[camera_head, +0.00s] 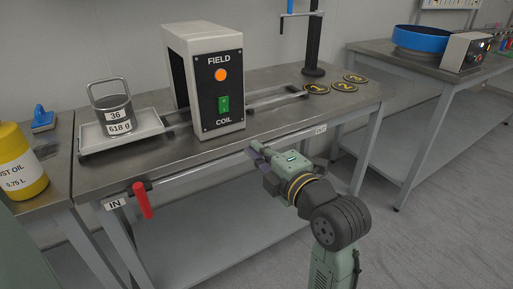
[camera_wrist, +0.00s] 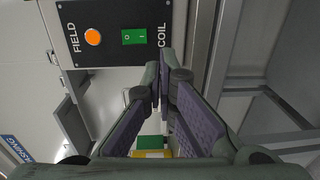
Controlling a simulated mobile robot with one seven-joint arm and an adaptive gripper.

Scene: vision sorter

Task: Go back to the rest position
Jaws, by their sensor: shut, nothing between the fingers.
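My gripper (camera_head: 257,152) is at the front edge of the metal workbench (camera_head: 270,98), low and in front of the field coil box. In the wrist view my gripper (camera_wrist: 160,88) has its fingers together with nothing between them. The field coil box (camera_head: 218,92) is a white arch with a black panel, an orange lamp (camera_head: 221,74) and a green switch (camera_head: 223,104). The panel also shows at the top of the wrist view (camera_wrist: 112,30), a little beyond the fingertips. I cannot tell whether the fingers touch the bench edge.
A grey can (camera_head: 115,115) marked 36 and 618 g sits on a tray (camera_head: 150,122) left of the box. A red handle (camera_head: 143,200) hangs at the bench front by the IN label. Numbered discs (camera_head: 317,88) lie at the right.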

